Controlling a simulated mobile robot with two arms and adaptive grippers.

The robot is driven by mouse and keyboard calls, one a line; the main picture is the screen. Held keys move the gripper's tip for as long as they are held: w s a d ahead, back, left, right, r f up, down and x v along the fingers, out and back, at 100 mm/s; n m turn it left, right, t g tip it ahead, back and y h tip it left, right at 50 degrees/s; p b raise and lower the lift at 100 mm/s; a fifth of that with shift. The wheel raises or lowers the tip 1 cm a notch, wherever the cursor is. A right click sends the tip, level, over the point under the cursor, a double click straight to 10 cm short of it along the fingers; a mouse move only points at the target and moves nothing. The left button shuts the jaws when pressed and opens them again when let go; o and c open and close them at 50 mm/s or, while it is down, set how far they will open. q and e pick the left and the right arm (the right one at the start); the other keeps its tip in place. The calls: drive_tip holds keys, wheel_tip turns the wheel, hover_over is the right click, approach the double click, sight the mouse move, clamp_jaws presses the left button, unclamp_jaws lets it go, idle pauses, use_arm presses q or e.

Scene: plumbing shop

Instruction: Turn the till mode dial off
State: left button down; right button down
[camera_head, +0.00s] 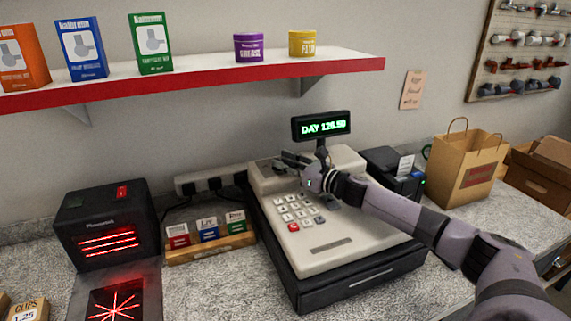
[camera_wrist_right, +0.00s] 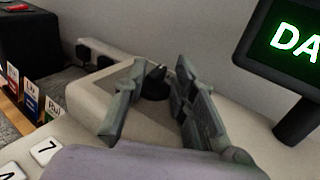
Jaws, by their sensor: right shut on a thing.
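The till (camera_head: 340,245) is a cream cash register with a black base, on the counter in the middle of the head view. Its mode dial (camera_wrist_right: 155,86) is a black knob with a raised pointer grip, on the sloped top left of the till. In the right wrist view the dial sits between the tips of my right gripper (camera_wrist_right: 160,68), which is shut on it. In the head view the right gripper (camera_head: 283,160) reaches the till's upper left, and its fingers partly cover the dial. The dial's markings cannot be read. My left gripper is not in view.
A lit display (camera_head: 321,126) reading DAY 126.50 stands behind the keypad. A scanner (camera_head: 101,222) and a wooden card holder (camera_head: 210,249) are left of the till. A black printer (camera_head: 391,175) and paper bag (camera_head: 465,165) stand right. A red-edged shelf (camera_head: 200,80) hangs above.

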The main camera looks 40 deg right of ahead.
drive_tip(key=shift+a+f, duration=0.15)
drive_tip(key=shift+a, duration=0.1)
drive_tip(key=c, duration=1.8)
unclamp_jaws()
drive_tip(key=shift+o, duration=1.3)
drive_tip(key=shift+s+a, duration=0.1)
drive_tip(key=shift+s, duration=0.05)
drive_tip(key=shift+v, duration=4.2)
drive_tip(key=shift+d+v, duration=0.2)
drive_tip(key=shift+v, duration=1.55)
